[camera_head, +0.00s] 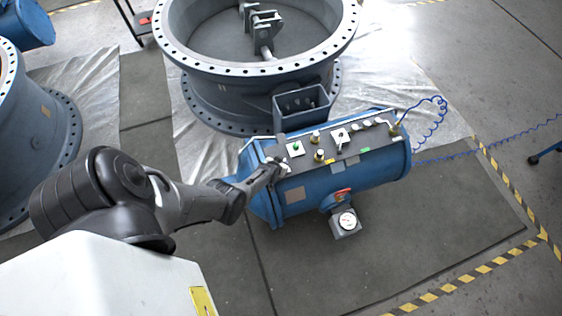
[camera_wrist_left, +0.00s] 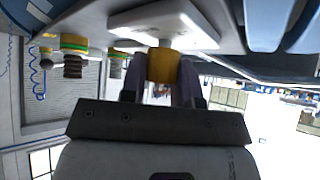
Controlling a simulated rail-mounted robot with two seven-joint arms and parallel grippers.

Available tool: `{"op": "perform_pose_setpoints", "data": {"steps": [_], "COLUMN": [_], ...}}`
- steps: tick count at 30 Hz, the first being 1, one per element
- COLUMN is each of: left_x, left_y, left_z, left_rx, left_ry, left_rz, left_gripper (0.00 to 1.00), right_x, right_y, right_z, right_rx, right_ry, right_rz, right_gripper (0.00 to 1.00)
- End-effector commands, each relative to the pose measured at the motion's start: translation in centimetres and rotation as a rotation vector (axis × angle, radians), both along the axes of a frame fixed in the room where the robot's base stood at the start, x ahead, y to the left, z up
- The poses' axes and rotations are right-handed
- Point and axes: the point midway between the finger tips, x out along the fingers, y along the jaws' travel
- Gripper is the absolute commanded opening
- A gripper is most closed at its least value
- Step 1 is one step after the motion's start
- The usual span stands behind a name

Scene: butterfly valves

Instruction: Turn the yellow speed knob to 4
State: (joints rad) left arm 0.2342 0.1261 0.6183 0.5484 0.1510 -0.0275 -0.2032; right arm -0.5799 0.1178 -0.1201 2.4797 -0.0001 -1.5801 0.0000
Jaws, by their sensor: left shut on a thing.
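The yellow speed knob (camera_wrist_left: 163,66) shows in the left wrist view, mounted on a white plate (camera_wrist_left: 165,22). My left gripper (camera_wrist_left: 165,88) is shut on it, with one finger on each side. In the head view my left gripper (camera_head: 278,168) is at the near left end of the panel on the blue tank (camera_head: 340,180), and it hides the knob there. No scale marks or numbers can be read in either view. My right gripper is in neither view.
The dark panel also carries a green button (camera_head: 295,147), brass fittings (camera_head: 319,155) and a lever plate (camera_head: 339,136). A large flanged valve (camera_head: 255,75) stands behind. The floor in front is clear.

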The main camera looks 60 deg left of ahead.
Motion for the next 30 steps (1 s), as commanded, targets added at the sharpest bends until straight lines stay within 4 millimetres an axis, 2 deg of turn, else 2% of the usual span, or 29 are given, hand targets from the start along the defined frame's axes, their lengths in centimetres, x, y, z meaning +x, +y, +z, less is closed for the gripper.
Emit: {"op": "perform_pose_setpoints", "data": {"steps": [19,20,27,30], "left_x": [-0.02,-0.02,-0.03,-0.03], "left_y": [-0.02,-0.02,0.01,0.03], "left_z": [-0.07,-0.07,-0.05,-0.04], "left_rx": [-0.001,-0.001,0.000,0.000], "left_ry": [0.000,0.000,0.001,0.001], "left_rz": [0.026,0.026,0.026,0.026], "left_gripper": [0.05,0.31,0.54,0.54], "right_x": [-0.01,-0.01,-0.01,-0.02], "right_y": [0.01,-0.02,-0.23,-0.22], "right_z": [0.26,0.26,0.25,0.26], "right_rx": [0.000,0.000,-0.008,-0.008], "right_ry": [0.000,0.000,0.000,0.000], "right_rz": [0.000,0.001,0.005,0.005], "right_gripper": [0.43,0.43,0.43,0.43]}}
